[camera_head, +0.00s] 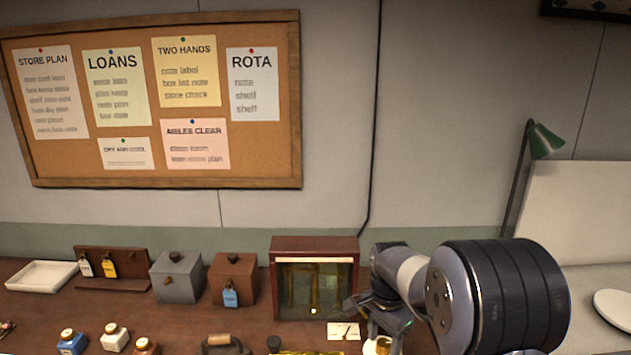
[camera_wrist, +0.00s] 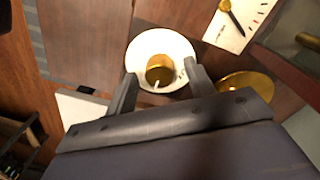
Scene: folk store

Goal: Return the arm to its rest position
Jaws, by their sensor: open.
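My arm reaches in from the right in the head view, over the dark wooden counter (camera_head: 190,325). My gripper (camera_head: 378,328) points down near the counter's front, just right of a glass-fronted wooden case (camera_head: 315,245). In the wrist view my gripper (camera_wrist: 160,78) has its two fingers apart. A round white dish-like thing (camera_wrist: 135,58) with a brass piece (camera_wrist: 159,70) lies below and between them. Whether the fingers touch it I cannot tell. Nothing appears held. The lower part of the gripper is cut off by the head view's bottom edge.
A grey box (camera_head: 177,280) and a brown box (camera_head: 233,280) stand left of the case. A white tray (camera_head: 42,277) and several small bottles lie farther left. A green lamp (camera_head: 545,142) stands at the right. A brass disc (camera_wrist: 250,92) lies close to the gripper.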

